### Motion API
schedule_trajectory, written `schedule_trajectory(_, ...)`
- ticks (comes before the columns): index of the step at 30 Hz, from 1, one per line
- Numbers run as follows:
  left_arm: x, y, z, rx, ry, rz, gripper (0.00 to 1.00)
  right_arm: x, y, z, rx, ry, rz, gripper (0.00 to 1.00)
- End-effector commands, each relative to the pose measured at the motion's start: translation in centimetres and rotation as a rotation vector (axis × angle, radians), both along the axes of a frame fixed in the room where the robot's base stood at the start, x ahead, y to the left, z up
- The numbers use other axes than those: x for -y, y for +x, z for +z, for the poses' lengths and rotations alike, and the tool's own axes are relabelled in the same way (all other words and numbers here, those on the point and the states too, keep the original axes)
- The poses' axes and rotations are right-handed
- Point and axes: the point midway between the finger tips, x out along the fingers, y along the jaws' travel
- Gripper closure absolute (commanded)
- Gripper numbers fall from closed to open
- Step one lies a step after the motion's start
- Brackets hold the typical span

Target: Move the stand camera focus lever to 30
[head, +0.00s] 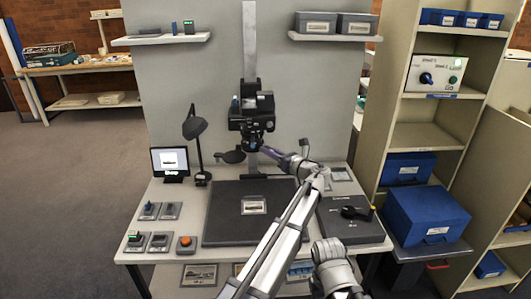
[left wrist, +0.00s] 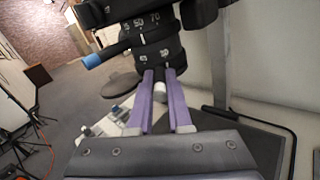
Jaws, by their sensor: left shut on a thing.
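The stand camera (head: 252,108) is black and mounted on a grey column above the copy stand. In the left wrist view its lens (left wrist: 150,45) carries rings with white numbers; 50 and 70 read on the upper ring, and the lower marks are too small to read surely. A blue-tipped lever (left wrist: 92,60) sticks out left from the upper ring. A white-tipped lever (left wrist: 160,91) at the lower ring sits between the purple fingers of my left gripper (head: 254,149), which is shut on it. The fingers hide part of this lever. My right gripper is outside the views.
A dark board (head: 225,225) with a small picture lies under the camera. A desk lamp (head: 195,128), a small screen (head: 170,162) and several switch plates stand left. A dark box (head: 345,230) with a black handle lies right. Shelves with blue boxes (head: 428,215) stand farther right.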

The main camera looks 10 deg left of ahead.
Motion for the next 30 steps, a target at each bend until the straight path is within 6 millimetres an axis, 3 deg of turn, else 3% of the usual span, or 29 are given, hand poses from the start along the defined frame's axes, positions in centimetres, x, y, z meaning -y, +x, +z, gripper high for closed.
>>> schedule_trajectory(20, 0.24, 0.51, 0.03, 0.0, 0.0, 0.059, 1.0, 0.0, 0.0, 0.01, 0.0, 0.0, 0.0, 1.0)
schedule_trajectory(21, 0.24, 0.51, 0.03, 0.0, 0.0, 0.059, 0.81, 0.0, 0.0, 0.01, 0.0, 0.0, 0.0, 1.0)
schedule_trajectory(28, 0.23, 0.49, 0.02, 0.0, 0.0, 0.059, 0.55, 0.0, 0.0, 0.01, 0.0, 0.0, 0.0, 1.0)
schedule_trajectory(30, 0.22, 0.47, 0.02, 0.0, 0.0, 0.059, 0.53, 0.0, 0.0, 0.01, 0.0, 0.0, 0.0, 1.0)
